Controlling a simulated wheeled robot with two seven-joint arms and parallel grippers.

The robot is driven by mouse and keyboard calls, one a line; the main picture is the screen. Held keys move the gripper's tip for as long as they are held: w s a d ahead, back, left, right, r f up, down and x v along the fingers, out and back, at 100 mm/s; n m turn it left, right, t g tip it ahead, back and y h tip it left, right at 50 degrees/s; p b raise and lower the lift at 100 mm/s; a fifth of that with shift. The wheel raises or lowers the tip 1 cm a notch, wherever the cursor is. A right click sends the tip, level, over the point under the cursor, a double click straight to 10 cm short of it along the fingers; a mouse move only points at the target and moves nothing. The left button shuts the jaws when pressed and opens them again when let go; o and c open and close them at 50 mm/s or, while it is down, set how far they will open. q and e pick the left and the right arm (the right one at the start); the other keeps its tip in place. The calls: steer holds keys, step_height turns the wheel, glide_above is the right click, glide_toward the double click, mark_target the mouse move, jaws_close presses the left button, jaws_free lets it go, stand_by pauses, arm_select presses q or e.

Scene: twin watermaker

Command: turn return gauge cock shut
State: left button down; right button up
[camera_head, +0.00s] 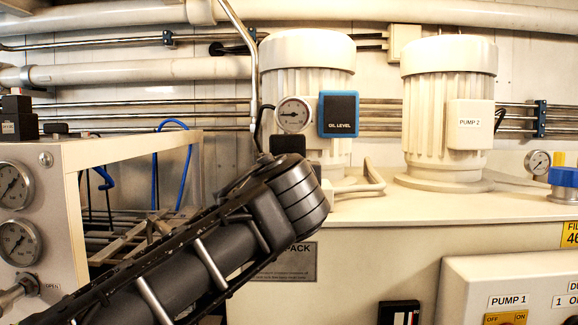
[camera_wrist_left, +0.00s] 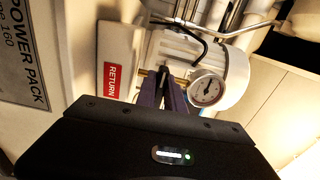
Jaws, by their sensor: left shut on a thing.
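The return gauge (camera_wrist_left: 207,90) is a round white dial in the left wrist view, on a brass fitting beside a red RETURN label (camera_wrist_left: 112,82). What looks like the same gauge (camera_head: 293,115) shows in the head view in front of the left motor. My left gripper (camera_wrist_left: 168,80) is shut on the cock's small handle at the brass fitting, left of the dial. The fingers hide most of the cock, so its angle cannot be read. In the head view my left arm hides the fingers and the cock. My right gripper is in neither view.
A blue-edged OIL LEVEL box (camera_head: 338,114) sits right of the gauge. The PUMP 2 motor (camera_head: 449,110) stands farther right. A thin pipe (camera_head: 242,50) comes down close to the gauge. A cabinet with gauges (camera_head: 50,220) stands at the left.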

arm_select(q)
steer(key=c, duration=1.4)
jaws_free()
steer(key=shift+c, duration=0.2)
steer(key=shift+s, duration=0.1)
steer(key=s+b, duration=0.1)
steer(key=s, duration=0.6)
steer(key=shift+s+b, duration=0.3)
steer(key=shift+b, duration=0.05)
